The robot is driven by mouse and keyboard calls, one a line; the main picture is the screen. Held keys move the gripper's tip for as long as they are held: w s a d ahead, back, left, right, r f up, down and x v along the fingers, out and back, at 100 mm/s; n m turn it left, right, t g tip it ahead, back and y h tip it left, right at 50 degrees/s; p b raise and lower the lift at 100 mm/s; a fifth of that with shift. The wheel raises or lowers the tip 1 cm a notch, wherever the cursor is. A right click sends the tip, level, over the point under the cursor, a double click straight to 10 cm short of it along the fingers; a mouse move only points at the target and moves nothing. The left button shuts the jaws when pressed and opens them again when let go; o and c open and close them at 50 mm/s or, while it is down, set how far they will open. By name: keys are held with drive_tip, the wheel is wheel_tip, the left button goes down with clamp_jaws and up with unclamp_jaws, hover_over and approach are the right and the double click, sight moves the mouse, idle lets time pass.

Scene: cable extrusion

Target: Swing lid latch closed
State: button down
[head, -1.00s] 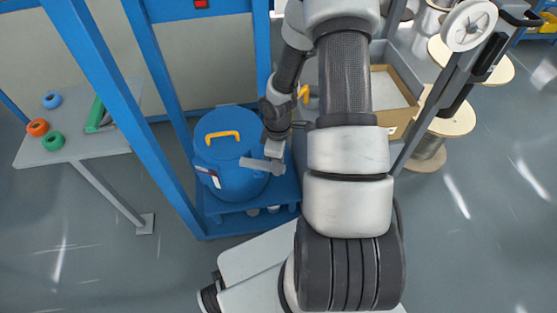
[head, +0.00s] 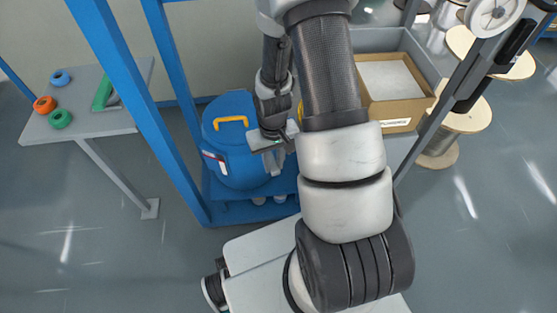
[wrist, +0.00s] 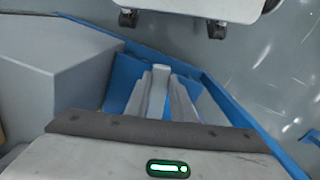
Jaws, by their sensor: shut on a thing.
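A blue round drum (head: 238,168) with a blue lid and a yellow lid handle (head: 231,121) stands on a blue base. My gripper (head: 273,163) is low at the drum's right side, below the lid's rim. In the wrist view its two fingers (wrist: 163,100) are shut on a pale grey bar (wrist: 160,82), which looks like the lid latch. The latch's pivot is hidden, and I cannot tell how close the bar lies to the drum wall.
Blue frame posts (head: 125,85) rise left of the drum. A grey table (head: 95,120) with coloured rings stands at the left. A cardboard box (head: 395,90) and cable spools (head: 455,130) are at the right. A grey block (wrist: 60,80) fills the wrist view's left side.

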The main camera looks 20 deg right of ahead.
drive_tip(key=shift+w+a+m, duration=0.15)
drive_tip(key=shift+a+m, duration=0.6)
drive_tip(key=shift+m, duration=0.65)
drive_tip(key=shift+a, duration=0.1)
drive_tip(key=c, duration=1.5)
unclamp_jaws()
wheel_tip(320, 180, up, 18)
drive_tip(key=p, duration=0.4)
drive_tip(key=shift+f, duration=0.25)
